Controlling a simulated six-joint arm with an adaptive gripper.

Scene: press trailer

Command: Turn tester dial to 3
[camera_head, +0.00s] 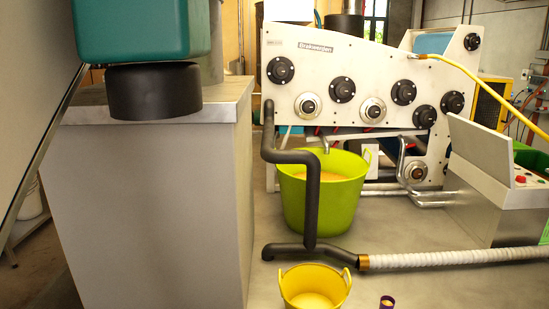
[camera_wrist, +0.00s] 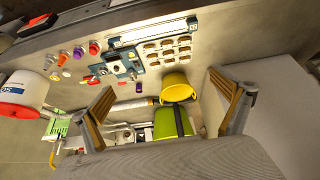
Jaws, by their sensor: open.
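No dial that I can surely read as the tester's shows. In the wrist view, a small blue device with a pale face (camera_wrist: 122,65) lies among other things on a grey surface, beyond my fingers. It may be the tester, but its dial and any numbers are too small to tell. My gripper (camera_wrist: 165,88) is open, its two ribbed tan fingers wide apart with nothing held between them. It is well short of the blue device and touches nothing that I can see. My gripper is not seen in the head view.
In the head view, a white press (camera_head: 360,75) with several black knobs stands behind a green tub (camera_head: 320,205). A yellow bucket (camera_head: 314,285) and a pale hose (camera_head: 440,258) lie in front. A grey cabinet (camera_head: 155,200) fills the left.

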